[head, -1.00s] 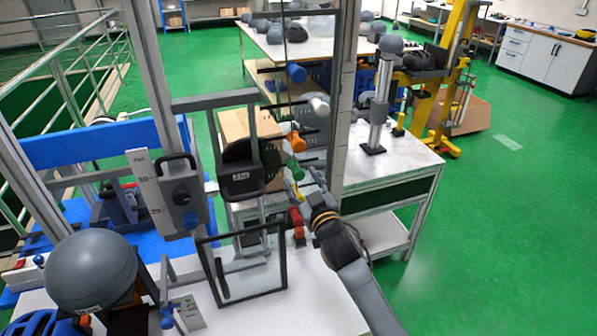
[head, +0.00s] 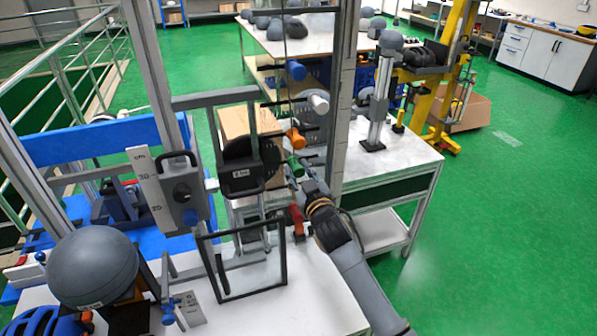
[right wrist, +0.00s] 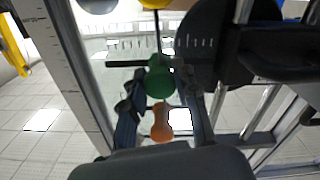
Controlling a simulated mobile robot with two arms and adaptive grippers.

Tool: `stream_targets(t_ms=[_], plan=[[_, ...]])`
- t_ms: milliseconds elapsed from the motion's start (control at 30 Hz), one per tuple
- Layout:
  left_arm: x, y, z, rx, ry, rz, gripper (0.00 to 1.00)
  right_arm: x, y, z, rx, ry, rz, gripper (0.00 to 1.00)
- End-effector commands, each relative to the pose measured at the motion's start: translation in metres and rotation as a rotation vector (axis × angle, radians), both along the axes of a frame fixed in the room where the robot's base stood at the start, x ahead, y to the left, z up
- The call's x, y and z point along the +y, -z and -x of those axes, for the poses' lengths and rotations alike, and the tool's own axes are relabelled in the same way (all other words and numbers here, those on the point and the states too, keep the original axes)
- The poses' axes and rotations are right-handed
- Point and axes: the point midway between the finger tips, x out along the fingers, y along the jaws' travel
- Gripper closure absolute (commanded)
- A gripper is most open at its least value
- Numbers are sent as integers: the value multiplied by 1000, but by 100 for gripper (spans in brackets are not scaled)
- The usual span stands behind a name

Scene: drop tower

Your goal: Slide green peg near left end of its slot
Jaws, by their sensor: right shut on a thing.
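The green peg (right wrist: 159,80) has a rounded knob and sits between the two fingers of my right gripper (right wrist: 164,102) in the right wrist view. The fingers are shut on it from both sides. In the head view the right gripper (head: 297,174) is at the pegs, and the green peg is mostly hidden by it. A dark slot bar (right wrist: 125,63) runs out to the left of the green peg in the wrist view. The peg's exact place along its slot is hard to tell. My left gripper is not in view.
An orange peg (head: 296,138) is just above the right gripper in the head view, with white (head: 319,103) and blue (head: 296,70) pegs higher. A red peg (head: 296,219) is below. A grey upright post (head: 342,120) stands close on the right.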

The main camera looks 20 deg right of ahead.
Motion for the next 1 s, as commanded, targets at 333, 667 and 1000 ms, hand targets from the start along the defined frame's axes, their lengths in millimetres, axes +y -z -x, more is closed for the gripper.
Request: stream_targets(t_ms=[333, 667, 1000], plan=[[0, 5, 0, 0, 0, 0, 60, 33, 1, 1, 0, -6, -6, 100], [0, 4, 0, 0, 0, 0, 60, 36, 1, 2, 1, -8, -4, 58], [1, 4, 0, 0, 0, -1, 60, 32, 0, 1, 0, -3, -1, 46]])
